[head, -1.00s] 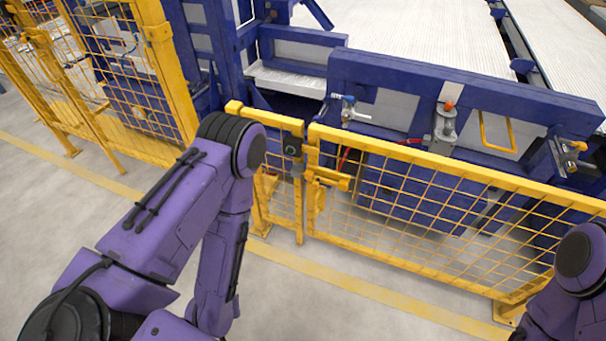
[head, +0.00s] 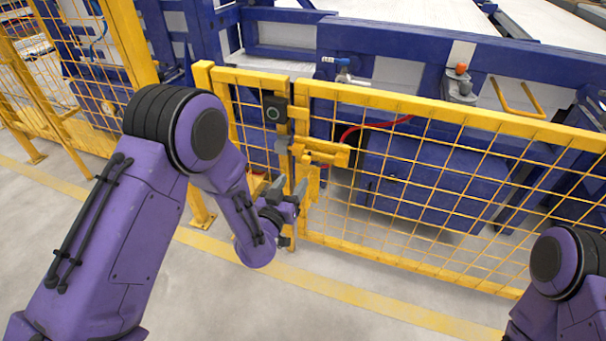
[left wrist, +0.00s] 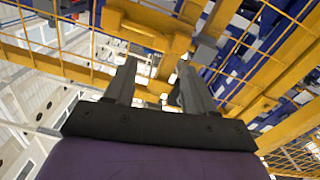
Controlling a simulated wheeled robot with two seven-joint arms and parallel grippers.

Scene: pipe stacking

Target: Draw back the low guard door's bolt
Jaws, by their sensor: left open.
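The low guard door (head: 430,165) is a yellow mesh panel that stands upright beside a narrow yellow fixed panel (head: 247,79). Its yellow bolt (head: 326,152) lies across the top corner by the post, with a yellow piece hanging below it. My left gripper (head: 290,188) is open and empty, just below and left of the bolt, in front of the post. In the left wrist view its two grey fingers (left wrist: 156,72) stand apart, with yellow bolt and frame parts (left wrist: 150,38) beyond the tips. I cannot tell whether they touch. My right gripper is out of view.
A dark box with a round mark (head: 274,109) sits on the fixed panel by the gap. Blue machinery (head: 420,70) with a red hose (head: 375,127) stands behind the door. Taller yellow fencing (head: 125,45) is at left. The floor in front is clear.

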